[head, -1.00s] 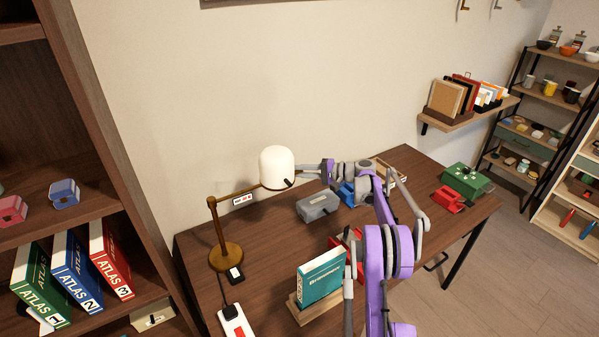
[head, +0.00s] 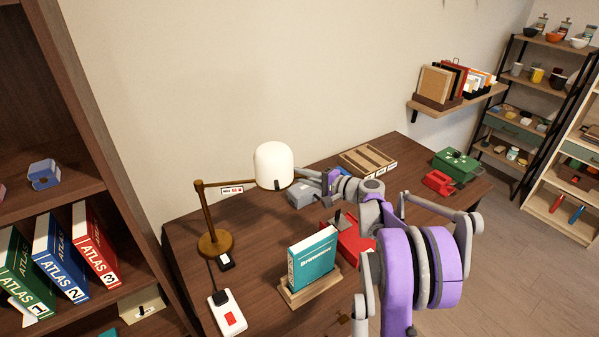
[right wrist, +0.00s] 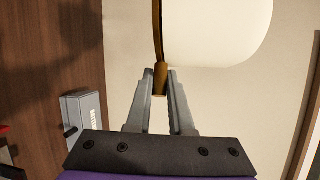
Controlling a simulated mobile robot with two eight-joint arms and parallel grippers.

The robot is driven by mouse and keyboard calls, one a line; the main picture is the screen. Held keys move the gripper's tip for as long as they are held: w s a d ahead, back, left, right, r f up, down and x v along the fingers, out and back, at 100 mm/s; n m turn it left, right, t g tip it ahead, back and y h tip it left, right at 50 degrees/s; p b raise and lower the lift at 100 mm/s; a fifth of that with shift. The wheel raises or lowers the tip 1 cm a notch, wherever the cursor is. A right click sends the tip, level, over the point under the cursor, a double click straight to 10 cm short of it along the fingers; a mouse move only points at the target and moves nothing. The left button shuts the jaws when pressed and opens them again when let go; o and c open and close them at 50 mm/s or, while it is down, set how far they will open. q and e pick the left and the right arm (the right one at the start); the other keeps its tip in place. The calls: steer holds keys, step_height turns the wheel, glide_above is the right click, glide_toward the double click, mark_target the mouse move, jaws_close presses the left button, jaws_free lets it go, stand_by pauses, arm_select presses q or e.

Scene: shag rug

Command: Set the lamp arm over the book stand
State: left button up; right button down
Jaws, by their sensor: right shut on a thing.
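The lamp has a round brass base (head: 215,244), a thin brass arm (head: 228,186) and a white shade (head: 273,163). Its shade hangs above the desk, behind and left of the book stand in the head view. The wooden book stand (head: 311,289) holds an upright teal book (head: 313,258). My right gripper (head: 297,183) is at the lower right of the shade. In the right wrist view, its fingers (right wrist: 161,78) are closed on a small brass part of the lamp arm (right wrist: 160,73), right beside the shade (right wrist: 215,30). My left gripper is out of view.
A grey box (head: 303,194), a red object (head: 350,238) and a wooden tray (head: 368,160) are on the desk. A green box (head: 455,165) stands at the far right end. A white switch block (head: 228,314) is at the front left.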

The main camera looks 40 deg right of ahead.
steer(key=shift+s+a+m+h, duration=0.3)
steer(key=shift+s+a+h, duration=0.15)
steer(key=shift+s, duration=0.25)
steer(key=shift+s+a+m+h, duration=0.3)
steer(key=shift+s+h, duration=0.15)
steer(key=shift+s, duration=0.25)
steer(key=c, duration=0.8)
jaws_free()
steer(key=b+v, duration=0.1)
steer(key=v, duration=0.9)
steer(key=shift+s+f, duration=0.1)
steer(key=shift+s, duration=0.35)
